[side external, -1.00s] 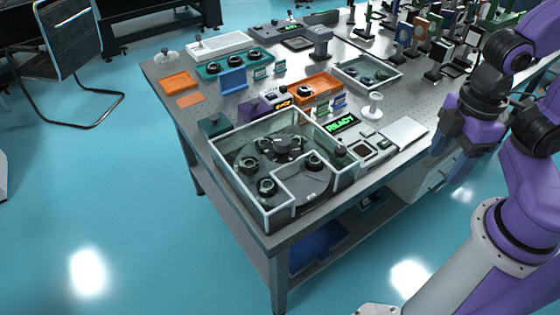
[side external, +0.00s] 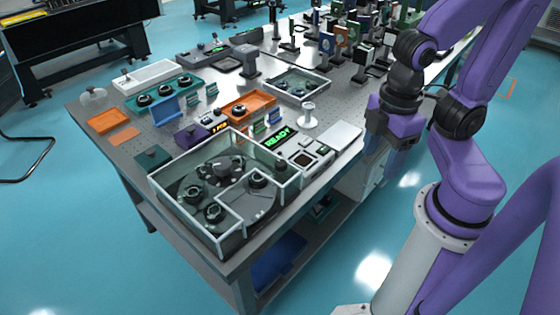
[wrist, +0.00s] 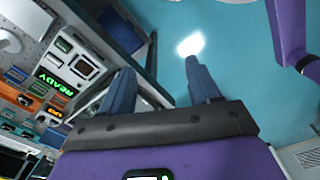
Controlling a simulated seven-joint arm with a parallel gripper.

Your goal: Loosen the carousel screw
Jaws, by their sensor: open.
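The carousel (side external: 197,195) is a dark round turntable inside a clear-walled, pale-framed enclosure (side external: 172,205) at the table's front corner in the side view. Several dark round mounts sit on it, with a dark hub near its middle. I cannot make out which part is the screw. My gripper (side external: 385,158) hangs right of the table, well apart from the enclosure. In the wrist view my gripper (wrist: 163,85) shows two blue fingers spread apart with nothing between them, over the floor beside the table edge. The carousel is not clearly visible in the wrist view.
A green READY display (side external: 279,138) stands behind the enclosure, with a small control panel (side external: 304,158) and a pale flat plate (side external: 341,135) to its right. A white spool-shaped post (side external: 308,114) and orange trays (side external: 249,104) lie farther back. Optics crowd the far table. Open floor surrounds the table.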

